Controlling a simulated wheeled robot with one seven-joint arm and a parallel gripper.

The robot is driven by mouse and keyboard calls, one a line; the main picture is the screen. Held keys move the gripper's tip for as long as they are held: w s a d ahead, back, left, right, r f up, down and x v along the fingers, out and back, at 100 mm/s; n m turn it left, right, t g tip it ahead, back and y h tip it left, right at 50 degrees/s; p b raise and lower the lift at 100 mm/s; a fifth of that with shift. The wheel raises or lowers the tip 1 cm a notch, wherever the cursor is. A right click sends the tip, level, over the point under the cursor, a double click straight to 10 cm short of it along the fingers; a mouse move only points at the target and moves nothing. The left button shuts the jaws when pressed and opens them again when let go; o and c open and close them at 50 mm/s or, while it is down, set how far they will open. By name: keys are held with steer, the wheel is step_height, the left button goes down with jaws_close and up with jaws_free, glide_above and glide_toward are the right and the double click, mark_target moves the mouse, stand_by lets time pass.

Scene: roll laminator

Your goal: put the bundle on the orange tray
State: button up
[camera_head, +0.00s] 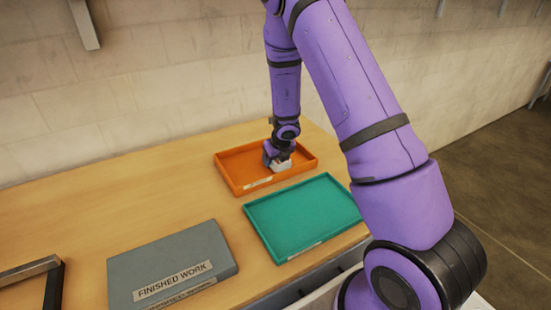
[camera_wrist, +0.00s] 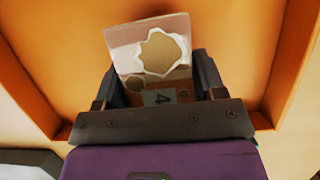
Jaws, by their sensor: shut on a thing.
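The orange tray (camera_head: 235,174) lies on the wooden table near the back wall. My gripper (camera_head: 279,165) points down inside the area of the tray, at its right-hand part. The bundle also shows as a small whitish shape under my gripper in the head view (camera_head: 283,166). The tray's floor (camera_wrist: 60,50) fills the wrist view behind it. I cannot tell whether the bundle touches the floor.
A teal tray (camera_head: 303,213) sits just in front of the orange one. A grey "FINISHED WORK" box (camera_head: 170,262) is at the front left. A dark metal frame (camera_head: 52,285) stands at the left edge. The table's left middle is clear.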

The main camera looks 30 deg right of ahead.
steer(key=shift+f, duration=0.15)
steer(key=o, duration=1.1)
steer(key=shift+c, duration=0.2)
